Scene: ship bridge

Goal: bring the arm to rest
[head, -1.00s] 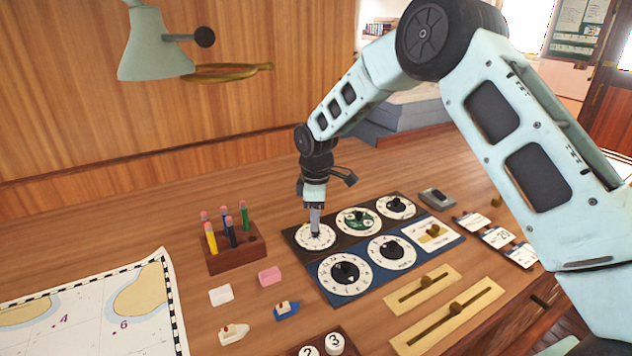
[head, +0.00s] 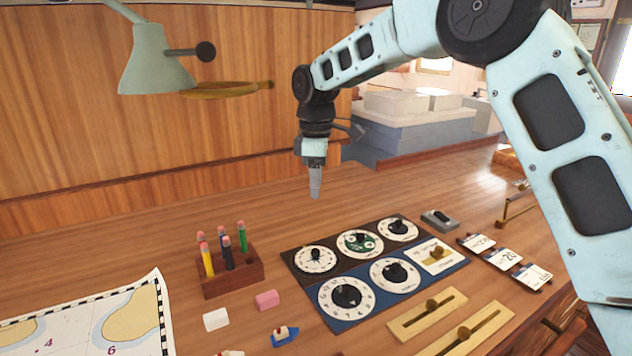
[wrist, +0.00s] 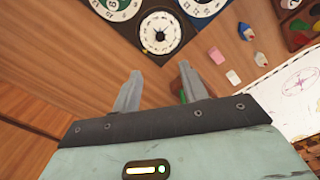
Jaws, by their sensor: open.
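My gripper (head: 315,185) hangs fingers down above the desk, with clear space below it and nothing held. In the wrist view its two fingers (wrist: 160,92) are spread apart with bare desk between them. The dial panel (head: 292,262) lies on the desk below and to the right of my gripper in the head view. That dial also shows in the wrist view (wrist: 161,33), beyond the fingertips.
A wooden pencil block (head: 232,279), a pink eraser (head: 267,300), a white eraser (head: 215,319) and a chart (head: 90,318) lie to the left. Two brass sliders (head: 428,312) are at the front right. A lamp (head: 155,60) hangs at upper left.

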